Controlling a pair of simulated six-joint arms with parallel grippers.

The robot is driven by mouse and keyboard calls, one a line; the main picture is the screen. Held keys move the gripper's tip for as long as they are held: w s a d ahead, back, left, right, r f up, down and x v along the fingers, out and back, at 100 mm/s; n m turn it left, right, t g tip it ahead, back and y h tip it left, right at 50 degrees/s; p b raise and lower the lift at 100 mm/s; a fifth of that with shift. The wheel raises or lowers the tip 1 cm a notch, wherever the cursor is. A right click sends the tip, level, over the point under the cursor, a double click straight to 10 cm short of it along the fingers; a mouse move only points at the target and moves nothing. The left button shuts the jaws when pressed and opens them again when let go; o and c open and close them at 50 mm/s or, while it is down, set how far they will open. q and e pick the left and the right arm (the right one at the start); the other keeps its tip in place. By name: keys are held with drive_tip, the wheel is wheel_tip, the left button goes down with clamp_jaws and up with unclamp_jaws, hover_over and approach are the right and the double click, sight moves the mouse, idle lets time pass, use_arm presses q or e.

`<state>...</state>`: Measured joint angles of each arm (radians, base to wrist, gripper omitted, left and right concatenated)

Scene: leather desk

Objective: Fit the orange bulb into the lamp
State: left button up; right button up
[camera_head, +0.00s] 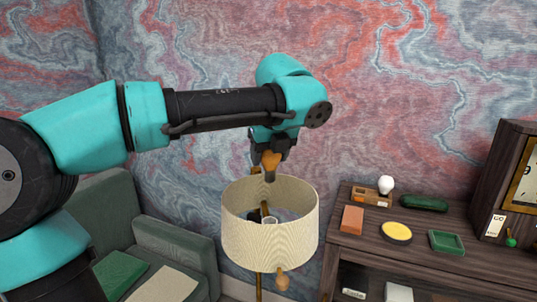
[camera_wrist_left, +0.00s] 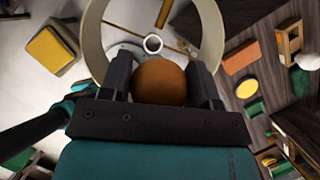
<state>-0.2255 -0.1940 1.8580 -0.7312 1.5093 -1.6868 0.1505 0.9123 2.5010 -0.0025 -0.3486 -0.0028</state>
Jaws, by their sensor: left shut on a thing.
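My left gripper (camera_head: 272,152) is shut on the orange bulb (camera_head: 270,163) and holds it just above the open top of the lamp's shade (camera_head: 270,240). The bulb hangs with its narrow end down. Inside the cream drum shade a pale ring-shaped socket (camera_head: 268,220) shows below the bulb. In the left wrist view the bulb (camera_wrist_left: 160,82) sits between the two fingers (camera_wrist_left: 162,80), and the socket ring (camera_wrist_left: 153,44) shows just beyond it, inside the shade (camera_wrist_left: 95,35). My right gripper is not in view.
A dark wooden desk (camera_head: 440,250) stands at the right. On it are a wooden holder (camera_head: 371,197) with a white bulb (camera_head: 386,184), a brick-coloured block (camera_head: 352,219), a yellow round dish (camera_head: 396,232) and a green tray (camera_head: 446,242). A green armchair (camera_head: 175,245) stands left of the lamp.

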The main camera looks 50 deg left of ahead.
sight(269, 172)
use_arm(q)
drive_tip(key=shift+f, duration=0.4)
drive_tip(key=shift+f, duration=6.15)
drive_tip(key=shift+f, duration=0.15)
drive_tip(key=o, duration=1)
drive_tip(key=shift+r, duration=4.5)
